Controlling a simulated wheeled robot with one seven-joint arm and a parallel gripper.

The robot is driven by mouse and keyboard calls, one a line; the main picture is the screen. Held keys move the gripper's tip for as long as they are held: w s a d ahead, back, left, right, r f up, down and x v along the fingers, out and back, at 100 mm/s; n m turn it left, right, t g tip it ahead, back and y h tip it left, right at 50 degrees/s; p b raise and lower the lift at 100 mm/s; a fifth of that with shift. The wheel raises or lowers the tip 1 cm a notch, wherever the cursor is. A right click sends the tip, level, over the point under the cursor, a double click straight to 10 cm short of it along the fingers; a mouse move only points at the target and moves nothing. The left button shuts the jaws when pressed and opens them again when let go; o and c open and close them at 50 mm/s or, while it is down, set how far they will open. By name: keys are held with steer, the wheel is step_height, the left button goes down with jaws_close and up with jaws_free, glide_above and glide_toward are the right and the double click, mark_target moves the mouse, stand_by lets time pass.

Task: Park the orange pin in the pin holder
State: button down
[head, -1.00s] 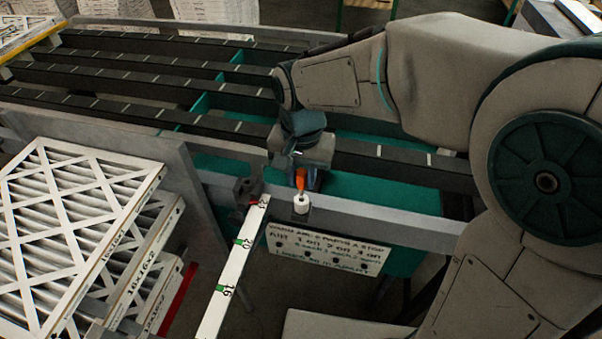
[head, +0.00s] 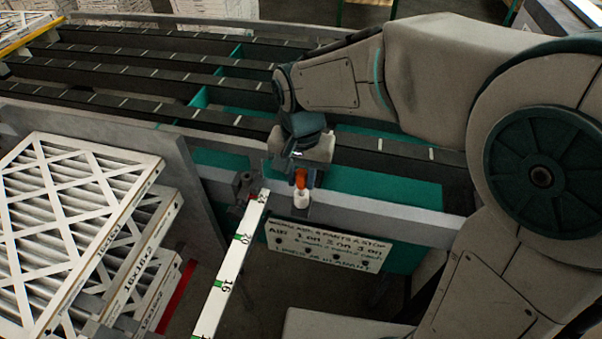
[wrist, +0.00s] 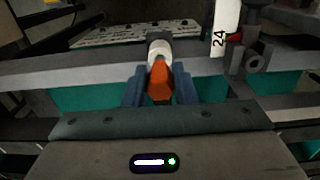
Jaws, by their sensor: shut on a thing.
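The orange pin (wrist: 160,84) is between the two blue fingers of my gripper (wrist: 160,90) in the wrist view. My gripper is shut on it. In the head view the pin (head: 300,179) shows just below my gripper (head: 303,172). The pin holder, a small white cup (head: 301,199), is on the grey rail; it also shows in the wrist view (wrist: 159,50). The pin's end meets the holder's mouth in both views, and its lower part is hidden. I cannot tell how deep it sits.
A white measuring strip (head: 228,270) with numbers runs beside the holder, ending at a dark clamp (head: 243,185). A sign (head: 328,247) hangs below the rail (head: 390,219). Boxed filters (head: 75,215) are stacked at left. Dark slatted beams (head: 150,95) lie behind.

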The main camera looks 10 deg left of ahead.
mark_target(302, 173)
steer(key=shift+f+b, duration=0.8)
steer(key=shift+f, duration=0.45)
steer(key=c, duration=1.1)
jaws_free()
steer(key=shift+r, duration=0.1)
step_height(302, 173, up, 14)
steer(key=s+d+f+t, duration=0.1)
steer(key=s+d+f, duration=0.1)
steer(key=d, duration=0.5)
steer(key=s+d+f+t, duration=0.1)
steer(key=s+d+f, duration=0.2)
steer(key=d, duration=0.5)
steer(key=s+d+f+t, duration=0.1)
steer(key=s+d+f, duration=0.1)
steer(key=d+f, duration=0.3)
steer(key=d, duration=0.2)
steer(key=shift+s+d+n, duration=0.25)
steer(key=shift+d+n, duration=0.05)
steer(key=shift+n, duration=0.1)
